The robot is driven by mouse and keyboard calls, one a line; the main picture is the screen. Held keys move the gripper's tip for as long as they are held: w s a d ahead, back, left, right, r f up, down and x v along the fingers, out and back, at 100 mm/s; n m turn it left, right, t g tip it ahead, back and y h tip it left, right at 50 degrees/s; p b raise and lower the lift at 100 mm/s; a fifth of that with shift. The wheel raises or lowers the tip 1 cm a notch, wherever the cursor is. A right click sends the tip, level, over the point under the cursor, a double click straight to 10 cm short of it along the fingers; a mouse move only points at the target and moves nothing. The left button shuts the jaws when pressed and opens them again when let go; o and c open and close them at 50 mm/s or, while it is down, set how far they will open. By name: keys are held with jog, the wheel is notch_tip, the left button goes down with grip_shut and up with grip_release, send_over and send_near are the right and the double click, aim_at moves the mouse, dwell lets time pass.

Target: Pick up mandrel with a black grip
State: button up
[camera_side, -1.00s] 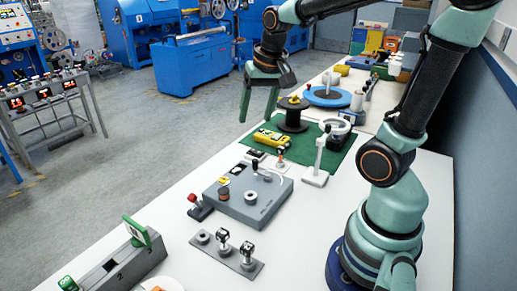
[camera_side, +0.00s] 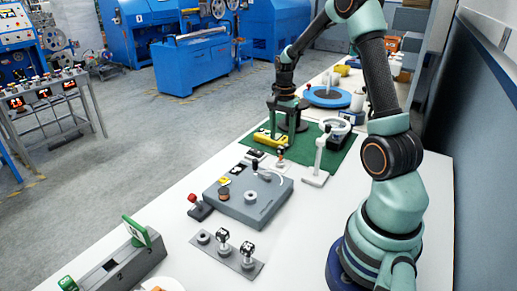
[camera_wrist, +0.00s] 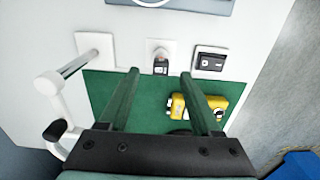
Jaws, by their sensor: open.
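A small upright piece with a black top, which looks like the mandrel with a black grip (camera_side: 281,155), stands on a white square base beside the front edge of the green mat. In the wrist view its black grip (camera_wrist: 160,67) shows between and just beyond my fingertips. My gripper (camera_side: 283,132) points down above the green mat, behind the mandrel in the side view. Its fingers are apart with nothing held between them, as the wrist view (camera_wrist: 160,75) also shows. The mandrel's lower part is hard to make out.
A yellow device (camera_side: 270,139) lies on the green mat (camera_side: 345,158), below one finger in the wrist view. A white post (camera_side: 319,160) stands to the right. A black switch (camera_wrist: 210,62) is close by. A grey box (camera_side: 228,202) is in front.

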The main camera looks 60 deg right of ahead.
aim_at(281, 147)
jog(key=f, duration=0.7)
jog(key=shift+w+d+f, duration=0.1)
jog(key=shift+d+f, duration=0.05)
jog(key=shift+d, duration=0.1)
grip_shut()
